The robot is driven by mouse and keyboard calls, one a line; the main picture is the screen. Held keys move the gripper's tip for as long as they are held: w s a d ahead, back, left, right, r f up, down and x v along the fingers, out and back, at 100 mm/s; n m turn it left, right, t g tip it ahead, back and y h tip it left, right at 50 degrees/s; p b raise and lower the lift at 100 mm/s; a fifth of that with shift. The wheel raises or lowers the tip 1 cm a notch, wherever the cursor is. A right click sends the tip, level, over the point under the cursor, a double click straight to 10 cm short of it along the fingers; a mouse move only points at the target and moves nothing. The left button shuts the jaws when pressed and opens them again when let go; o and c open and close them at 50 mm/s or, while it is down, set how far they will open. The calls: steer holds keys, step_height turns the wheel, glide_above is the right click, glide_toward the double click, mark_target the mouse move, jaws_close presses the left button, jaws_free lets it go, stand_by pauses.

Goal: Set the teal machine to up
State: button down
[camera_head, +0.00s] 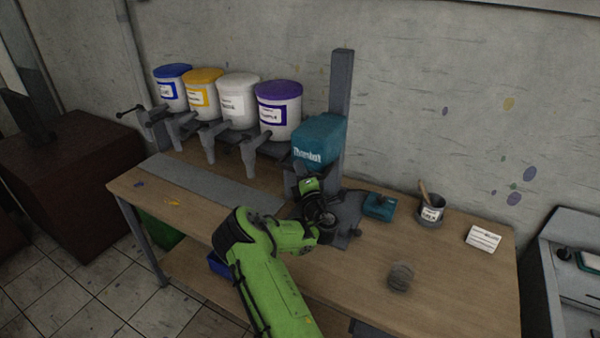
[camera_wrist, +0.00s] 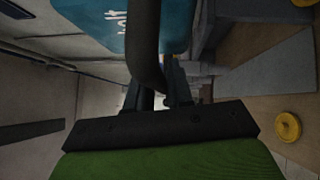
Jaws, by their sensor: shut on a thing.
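The teal machine (camera_head: 318,140) is mounted on a grey upright post (camera_head: 341,85) near the back of the workbench. Its teal body (camera_wrist: 160,25) also fills the top of the wrist view. A dark curved handle (camera_wrist: 146,50) runs down in front of the body. My gripper (camera_wrist: 160,95) is shut on this handle, with the fingers around its lower end. In the head view my gripper (camera_head: 302,172) is just below the teal body, and my green arm partly hides the machine's base. The contact on the handle is hidden there.
Several lidded paint buckets stand left of the machine, including a purple-lidded one (camera_head: 279,110) beside it. A teal block (camera_head: 380,206), a can with a brush (camera_head: 431,212) and a white card (camera_head: 483,238) lie to the right.

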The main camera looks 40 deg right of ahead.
steer(key=shift+r, duration=0.4)
steer(key=c, duration=1.1)
jaws_free()
steer(key=shift+s+f, duration=0.1)
steer(key=shift+f, duration=0.05)
steer(key=b+v, duration=0.9)
steer(key=v, duration=0.6)
steer(key=shift+s+a, duration=0.2)
steer(key=shift+s, duration=0.05)
